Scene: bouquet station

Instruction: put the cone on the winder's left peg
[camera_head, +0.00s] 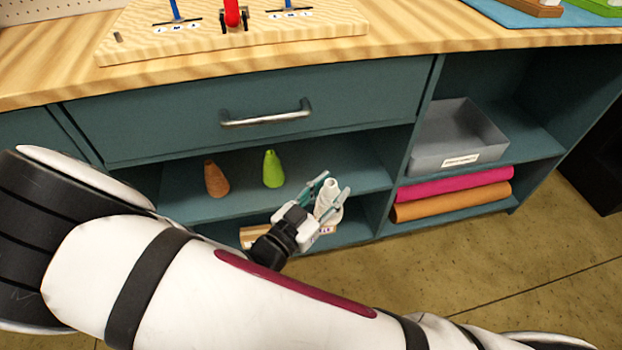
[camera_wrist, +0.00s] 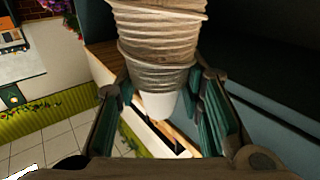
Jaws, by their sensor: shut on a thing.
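My gripper (camera_head: 334,184) is shut on a white cone (camera_head: 328,198), in front of the open shelf under the worktop. In the wrist view the cone (camera_wrist: 158,50), wound with pale thread, stands between the green-padded fingers (camera_wrist: 158,92), its narrow white end towards the camera. The winder (camera_head: 236,36) is a light wooden board on the worktop, cut off by the top edge. Its left peg (camera_head: 175,10) is blue and bare where visible; its right peg (camera_head: 287,5) is also blue. A red upright part (camera_head: 232,13) stands between them. The peg tops are out of view.
An orange cone (camera_head: 216,179) and a green cone (camera_head: 273,169) stand on the shelf, left of my gripper. A shut drawer (camera_head: 260,90) with a metal handle (camera_head: 266,117) lies above. A grey bin (camera_head: 458,140) and pink (camera_head: 455,186) and orange (camera_head: 455,204) rolls are at right.

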